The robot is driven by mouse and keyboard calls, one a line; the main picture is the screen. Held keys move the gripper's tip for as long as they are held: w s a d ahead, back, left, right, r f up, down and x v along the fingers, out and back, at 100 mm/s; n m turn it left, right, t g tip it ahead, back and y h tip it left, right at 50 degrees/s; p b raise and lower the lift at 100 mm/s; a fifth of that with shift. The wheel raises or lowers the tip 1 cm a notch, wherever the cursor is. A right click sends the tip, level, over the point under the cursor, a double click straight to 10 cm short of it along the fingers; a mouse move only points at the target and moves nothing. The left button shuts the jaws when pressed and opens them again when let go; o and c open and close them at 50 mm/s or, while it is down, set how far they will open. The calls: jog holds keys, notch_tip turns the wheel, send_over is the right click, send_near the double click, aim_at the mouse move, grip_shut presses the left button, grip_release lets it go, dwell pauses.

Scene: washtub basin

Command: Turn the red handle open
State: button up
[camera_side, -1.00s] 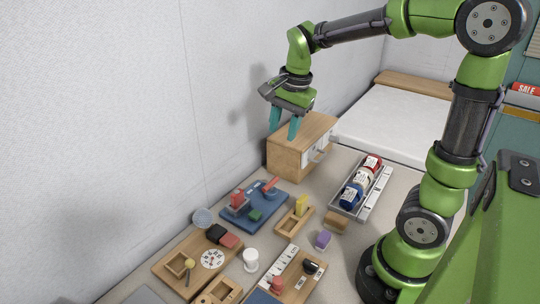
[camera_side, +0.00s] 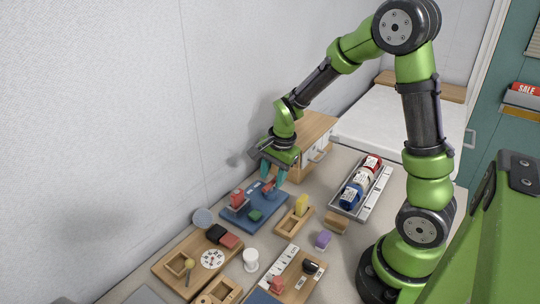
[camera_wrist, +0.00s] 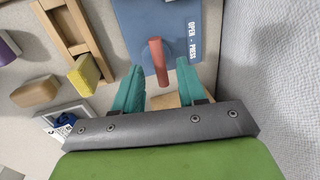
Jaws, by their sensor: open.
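In the side view the blue board (camera_side: 262,220) lies on the table, and the handle (camera_side: 269,186) is partly hidden by my fingers. My gripper (camera_side: 272,176) is just above the board's far end, its teal fingers pointing down. In the wrist view my gripper (camera_wrist: 160,78) is open, with the near end of the handle between or just beyond the fingertips. I cannot tell whether they touch it.
A red block (camera_side: 237,198) and a green block (camera_side: 255,215) are on the same board. A wooden drawer box (camera_side: 318,130) stands close behind my gripper. A wooden tray with a yellow block (camera_side: 301,205) is to the right. The wall is close on the left.

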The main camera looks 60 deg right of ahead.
jog(key=shift+w+f, duration=0.15)
jog(key=shift+f, duration=0.45)
grip_shut()
